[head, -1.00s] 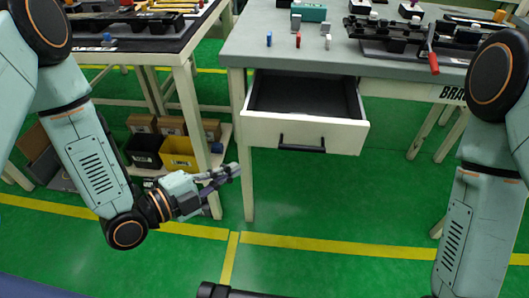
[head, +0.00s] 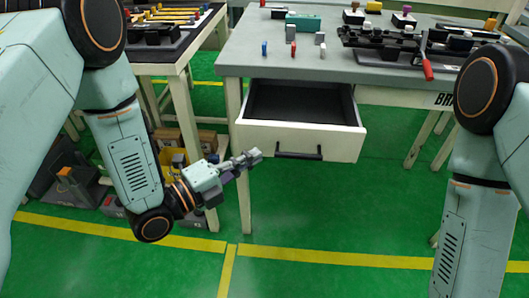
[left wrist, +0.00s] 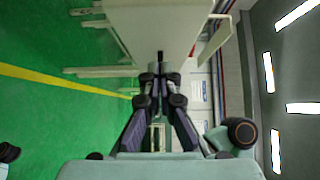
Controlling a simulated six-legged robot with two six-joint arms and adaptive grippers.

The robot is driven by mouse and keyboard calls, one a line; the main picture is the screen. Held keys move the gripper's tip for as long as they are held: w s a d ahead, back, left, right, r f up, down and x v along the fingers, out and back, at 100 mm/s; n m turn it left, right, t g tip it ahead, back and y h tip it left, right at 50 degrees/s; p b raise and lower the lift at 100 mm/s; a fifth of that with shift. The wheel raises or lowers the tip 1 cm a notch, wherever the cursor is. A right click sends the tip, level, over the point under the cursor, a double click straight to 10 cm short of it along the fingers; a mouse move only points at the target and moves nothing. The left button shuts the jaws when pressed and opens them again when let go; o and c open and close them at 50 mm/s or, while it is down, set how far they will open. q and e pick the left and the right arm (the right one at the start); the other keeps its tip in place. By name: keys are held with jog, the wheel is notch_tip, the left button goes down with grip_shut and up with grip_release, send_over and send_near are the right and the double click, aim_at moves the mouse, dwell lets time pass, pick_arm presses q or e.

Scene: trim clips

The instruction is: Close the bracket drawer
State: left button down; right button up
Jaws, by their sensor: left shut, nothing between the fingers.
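The bracket drawer (head: 260,137) stands open under the grey workbench (head: 235,58), its white front pulled out and its dark inside empty as far as I can see. A black bar handle (head: 299,154) is on its front. My left gripper (head: 254,157) is shut and empty, in front of the drawer face near its left part, left of the handle; I cannot tell if it touches. In the left wrist view, my left fingers (left wrist: 160,70) are together and point at a pale panel (left wrist: 160,22), likely the drawer front. My right gripper is out of view.
On the workbench are a teal box (head: 303,23), small blue, red and white pegs, and a black fixture with a red handle (head: 427,69). A second bench (head: 150,68) with bins below stands at the left. The green floor in front is clear.

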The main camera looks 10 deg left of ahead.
aim_at(280, 142)
pick_arm(q)
jog(key=shift+b+x, duration=0.3)
jog(key=shift+x, duration=1.75)
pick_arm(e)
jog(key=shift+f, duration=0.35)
pick_arm(q)
jog(key=shift+s, duration=0.1)
